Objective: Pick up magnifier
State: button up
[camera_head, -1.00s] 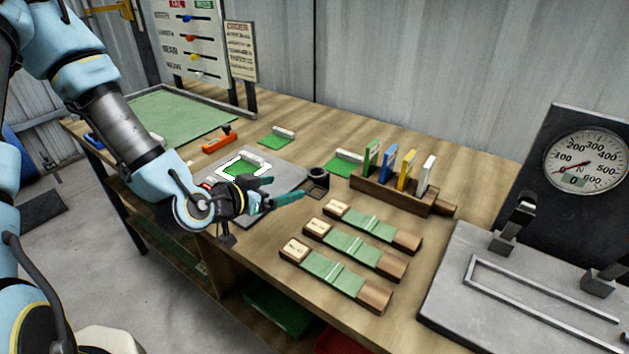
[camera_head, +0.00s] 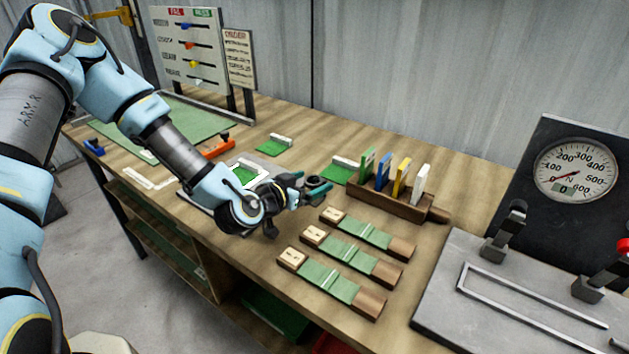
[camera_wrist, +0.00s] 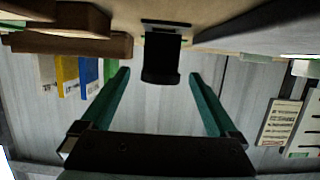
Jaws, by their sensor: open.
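The magnifier appears to be the small black round piece (camera_head: 318,183) on the wooden bench, at the tips of my gripper in the head view. In the wrist view it is a dark block-like shape (camera_wrist: 161,62) at the top centre, on the bench surface. My gripper (camera_head: 309,186) is open, with its two teal fingers low over the bench and pointing at it. In the wrist view my gripper (camera_wrist: 160,74) has one finger on each side of the magnifier, with a gap on both sides. Fingers partly hide the magnifier in the head view.
A wooden rack (camera_head: 390,200) with coloured cards stands right of the magnifier. Three green strip samples (camera_head: 345,244) lie in front. A green pad with a white piece (camera_head: 340,172) lies just behind. A grey plate (camera_head: 203,197) is at left; a gauge (camera_head: 576,170) stands far right.

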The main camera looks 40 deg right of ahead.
jog(key=shift+x, duration=0.8)
jog(key=shift+c, duration=0.2)
jog(key=c, duration=1.4)
jog(key=shift+r, duration=0.1)
